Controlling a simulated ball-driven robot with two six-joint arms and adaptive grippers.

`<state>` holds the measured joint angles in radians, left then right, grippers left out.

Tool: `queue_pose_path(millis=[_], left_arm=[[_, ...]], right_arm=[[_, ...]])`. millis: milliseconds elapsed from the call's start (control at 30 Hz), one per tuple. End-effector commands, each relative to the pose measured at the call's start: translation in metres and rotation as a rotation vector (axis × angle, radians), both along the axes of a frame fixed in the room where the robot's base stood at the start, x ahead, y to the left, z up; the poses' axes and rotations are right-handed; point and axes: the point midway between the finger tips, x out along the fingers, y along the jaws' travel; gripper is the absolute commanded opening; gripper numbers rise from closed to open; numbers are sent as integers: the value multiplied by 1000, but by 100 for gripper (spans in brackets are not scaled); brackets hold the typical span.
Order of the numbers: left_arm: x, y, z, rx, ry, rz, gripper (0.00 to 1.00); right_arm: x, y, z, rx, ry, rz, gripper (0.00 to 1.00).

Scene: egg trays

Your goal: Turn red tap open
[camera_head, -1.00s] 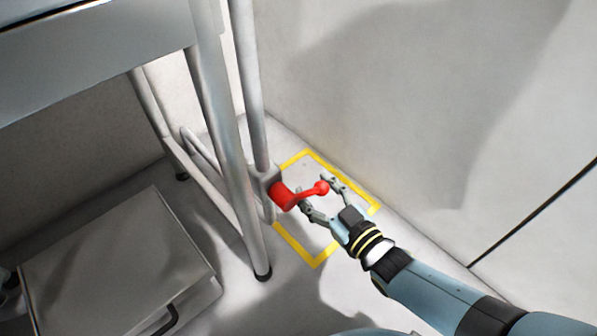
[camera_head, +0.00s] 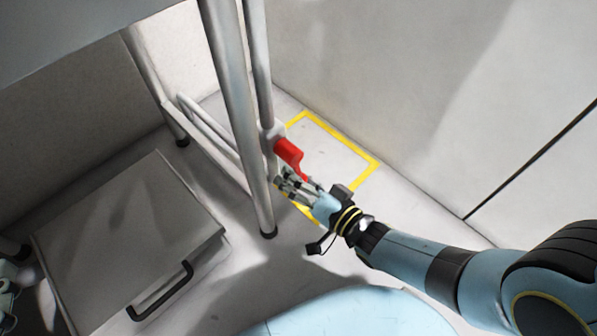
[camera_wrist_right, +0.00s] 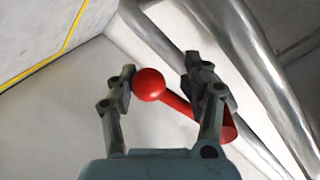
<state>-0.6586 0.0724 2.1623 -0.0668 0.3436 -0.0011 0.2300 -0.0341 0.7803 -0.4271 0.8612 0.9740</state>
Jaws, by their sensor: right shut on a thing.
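The red tap (camera_head: 289,150) sits on a vertical grey pipe beside the table leg. Its lever points down and toward my right gripper (camera_head: 293,182). In the right wrist view, the lever's red ball end (camera_wrist_right: 149,84) lies between the two fingers of my right gripper (camera_wrist_right: 160,82), close to the left finger. The lever runs behind the right finger to the red tap body at the right. My right gripper is shut on the lever. Part of what seems to be my left gripper (camera_head: 6,292) shows at the left edge, too cut off to read its jaws.
A grey box with a black handle (camera_head: 160,292) stands on the floor at the lower left. Metal table legs (camera_head: 240,120) and pipes stand close left of the tap. A yellow floor outline (camera_head: 340,138) lies behind it, beside the right wall (camera_head: 400,100).

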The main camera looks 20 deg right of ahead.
Motion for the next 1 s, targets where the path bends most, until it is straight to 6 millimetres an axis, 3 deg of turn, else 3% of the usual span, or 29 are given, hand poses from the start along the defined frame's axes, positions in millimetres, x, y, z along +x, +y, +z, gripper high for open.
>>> queue_pose_path(millis=[33,400,967,1000], left_arm=[[-4,0,-2,0,19,2,40],[-23,3,-28,0,132,14,40],[-27,3,-32,-2,152,19,40],[-26,3,-31,-2,150,19,40]], right_arm=[[6,-1,9,41,-14,-5,0],[5,4,9,199,43,-7,0],[4,4,9,230,55,-6,0],[4,4,9,230,55,-6,54]])
